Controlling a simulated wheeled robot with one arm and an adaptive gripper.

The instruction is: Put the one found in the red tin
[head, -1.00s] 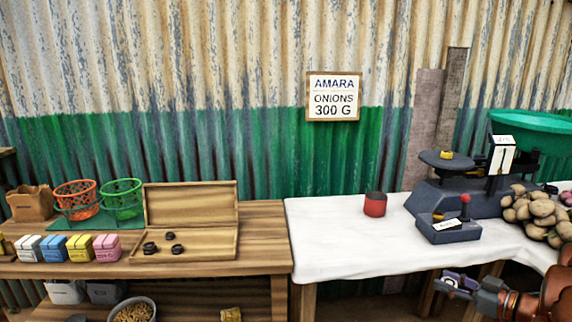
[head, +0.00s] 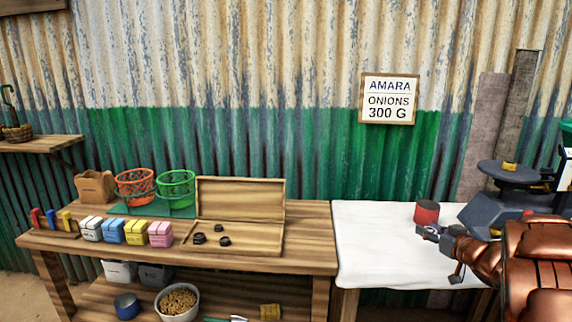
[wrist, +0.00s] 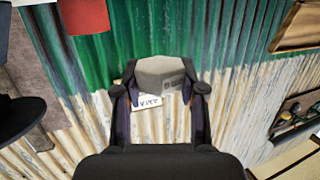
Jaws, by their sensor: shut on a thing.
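The red tin (head: 427,212), with a dark top, stands on the white-covered table. A red shape, likely the same tin, is cut off at the top of the wrist view (wrist: 84,15). In the wrist view my gripper (wrist: 161,84) is shut on a pale grey block (wrist: 160,68) with a small dark marking on one face. The block is hard to make out in the head view. The tin's inside cannot be seen.
A dark scale (head: 510,172) with a yellow piece on its pan stands right of the tin, partly behind my arm. The wooden bench (head: 315,232) at left carries an open box (head: 240,200) with dark pieces, baskets and coloured packs. A sign (head: 388,98) reads "AMARA ONIONS 300 G".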

